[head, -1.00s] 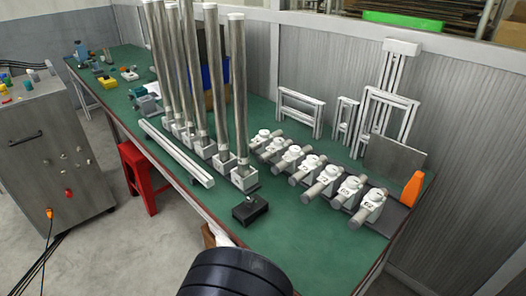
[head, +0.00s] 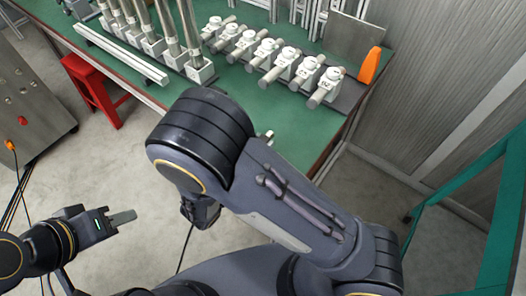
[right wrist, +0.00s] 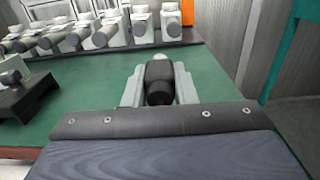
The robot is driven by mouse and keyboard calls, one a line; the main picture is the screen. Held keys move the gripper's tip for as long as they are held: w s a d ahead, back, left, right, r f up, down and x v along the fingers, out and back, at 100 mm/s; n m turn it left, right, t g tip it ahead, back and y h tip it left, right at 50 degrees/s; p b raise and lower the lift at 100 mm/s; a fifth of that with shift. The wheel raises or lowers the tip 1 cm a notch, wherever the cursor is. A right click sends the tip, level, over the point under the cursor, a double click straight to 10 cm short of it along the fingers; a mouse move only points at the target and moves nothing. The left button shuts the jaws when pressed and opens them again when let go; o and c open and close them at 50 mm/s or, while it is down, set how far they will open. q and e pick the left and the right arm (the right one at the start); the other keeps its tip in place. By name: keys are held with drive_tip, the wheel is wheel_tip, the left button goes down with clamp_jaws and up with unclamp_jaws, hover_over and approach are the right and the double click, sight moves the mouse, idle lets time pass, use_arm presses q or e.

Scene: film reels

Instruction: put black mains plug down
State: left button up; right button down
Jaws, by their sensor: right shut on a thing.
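The black mains plug (right wrist: 158,78) is between the two pale fingers of my right gripper (right wrist: 158,88) in the right wrist view. The gripper is shut on it over the green bench top (right wrist: 90,90); I cannot tell whether the plug touches the bench. In the head view my right arm hides the plug and nearly all of that gripper. My left gripper (head: 122,217) is at the lower left of the head view, above the floor and away from the bench. Its finger shows edge-on, so its opening is unclear. It holds nothing I can see.
A row of grey-white valve-like units (head: 284,64) stands behind the plug. A black block (right wrist: 25,95) is to its left in the right wrist view. An orange piece (head: 370,66) stands at the bench's right end. A red stool (head: 92,88) stands beside the bench. Green surface around the plug is clear.

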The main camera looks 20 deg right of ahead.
drive_tip(key=shift+w+d+f, duration=0.3)
drive_tip(key=shift+d+f, duration=0.1)
drive_tip(key=shift+f, duration=0.2)
drive_tip(key=shift+w+d+f+b, duration=0.15)
drive_tip(key=shift+f+b, duration=0.05)
drive_tip(key=shift+f, duration=0.75)
drive_tip(key=shift+w+d+f+b, duration=0.1)
drive_tip(key=shift+f+b, duration=0.05)
drive_tip(key=shift+f, duration=0.75)
drive_tip(key=shift+f, duration=0.2)
drive_tip(key=c, duration=1.2)
unclamp_jaws()
drive_tip(key=shift+o, duration=0.2)
drive_tip(key=shift+r, duration=0.1)
